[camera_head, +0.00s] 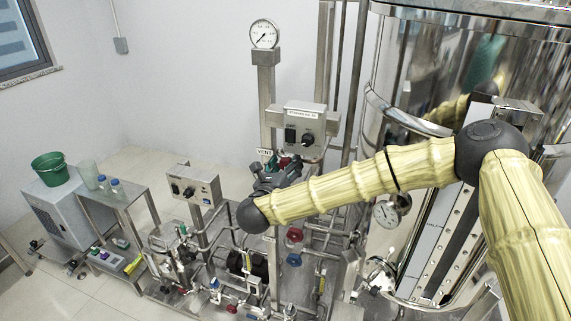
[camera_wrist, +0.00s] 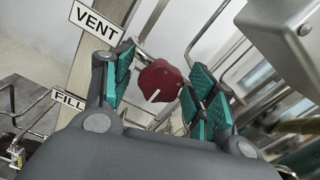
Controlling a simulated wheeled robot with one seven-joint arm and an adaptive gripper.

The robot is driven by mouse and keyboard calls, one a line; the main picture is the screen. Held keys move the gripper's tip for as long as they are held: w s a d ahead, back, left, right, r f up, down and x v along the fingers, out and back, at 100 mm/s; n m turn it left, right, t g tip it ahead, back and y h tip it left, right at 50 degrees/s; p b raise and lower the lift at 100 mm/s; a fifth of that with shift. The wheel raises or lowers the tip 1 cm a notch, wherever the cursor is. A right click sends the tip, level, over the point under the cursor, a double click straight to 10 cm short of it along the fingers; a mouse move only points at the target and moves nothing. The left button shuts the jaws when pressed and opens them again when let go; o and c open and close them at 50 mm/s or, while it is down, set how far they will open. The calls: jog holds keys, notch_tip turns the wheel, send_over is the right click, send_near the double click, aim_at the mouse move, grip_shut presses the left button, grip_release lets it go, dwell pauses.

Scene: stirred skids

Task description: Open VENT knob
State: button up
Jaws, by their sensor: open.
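The VENT knob (camera_wrist: 161,82) is dark red with a white pointer line. In the wrist view it sits between the two fingers of my gripper (camera_wrist: 158,92), with a gap on each side. The gripper is open, with green finger pads. The VENT label (camera_wrist: 97,22) is on the post just up and left of the knob. In the head view the VENT label (camera_head: 265,153) shows just above my gripper (camera_head: 286,170), and a small part of the red knob shows behind the fingers. The pads do not clearly touch the knob.
A FILL label (camera_wrist: 68,97) is lower on the same post. A control box (camera_head: 305,120) is above my gripper, and a pressure gauge (camera_head: 264,34) tops the post. A large steel tank (camera_head: 432,62) stands to the right. Pipes and valves crowd the skid below.

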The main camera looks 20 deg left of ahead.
jog(key=shift+c, duration=0.2)
jog(key=c, duration=1)
